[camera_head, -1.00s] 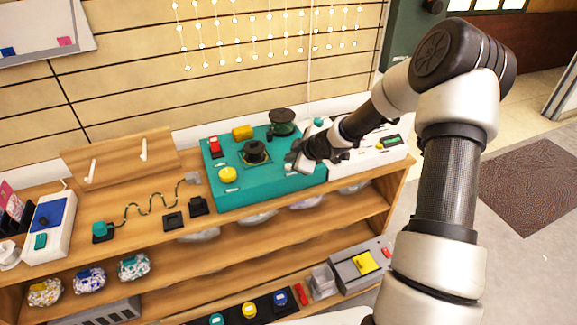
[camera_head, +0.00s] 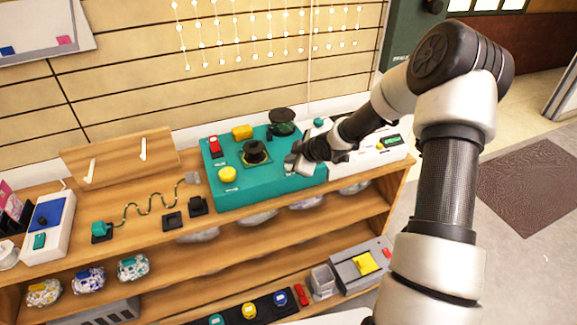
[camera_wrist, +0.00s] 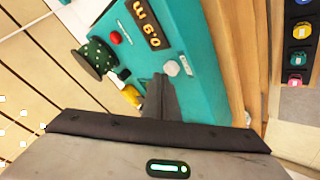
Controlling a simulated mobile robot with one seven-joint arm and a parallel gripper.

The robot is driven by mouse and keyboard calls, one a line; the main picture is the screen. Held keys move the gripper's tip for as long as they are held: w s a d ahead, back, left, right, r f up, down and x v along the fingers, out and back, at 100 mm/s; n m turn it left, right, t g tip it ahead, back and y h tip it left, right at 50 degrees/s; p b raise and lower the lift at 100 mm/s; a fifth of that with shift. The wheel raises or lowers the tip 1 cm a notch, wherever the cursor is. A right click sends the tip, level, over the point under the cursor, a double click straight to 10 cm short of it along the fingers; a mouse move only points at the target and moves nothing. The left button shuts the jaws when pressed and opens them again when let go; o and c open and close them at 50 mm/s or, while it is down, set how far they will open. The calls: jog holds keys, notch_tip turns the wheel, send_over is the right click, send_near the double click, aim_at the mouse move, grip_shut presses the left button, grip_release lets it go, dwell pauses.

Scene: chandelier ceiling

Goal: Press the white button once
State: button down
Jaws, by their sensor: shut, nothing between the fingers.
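A white button (camera_wrist: 171,68) sits on the top face of the teal box (camera_wrist: 198,42), beside a dark display that reads about 0.9 m. The teal box (camera_head: 232,192) stands on the wooden shelf top in the head view, where my gripper hides the button. My gripper (camera_head: 291,163) is over the box's right part. In the wrist view my gripper (camera_wrist: 160,82) is shut and empty, its dark fingertips close beside the button. I cannot tell whether they touch the box.
A red button (camera_wrist: 115,38) and a dark green spool (camera_wrist: 97,58) are near the display. A yellow button (camera_head: 227,174), a black knob (camera_head: 255,151) and a yellow block (camera_head: 242,132) are also on the box. A white device (camera_head: 375,157) stands to its right.

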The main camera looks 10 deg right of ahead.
jog(key=shift+f+b, duration=0.4)
jog(key=shift+f, duration=0.1)
dwell(0.4)
jog(key=shift+r, duration=0.1)
jog(key=shift+r+p, duration=0.8)
jog(key=shift+p, duration=0.05)
notch_tip(320, 180, up, 5)
jog(key=p, duration=0.4)
dwell(0.8)
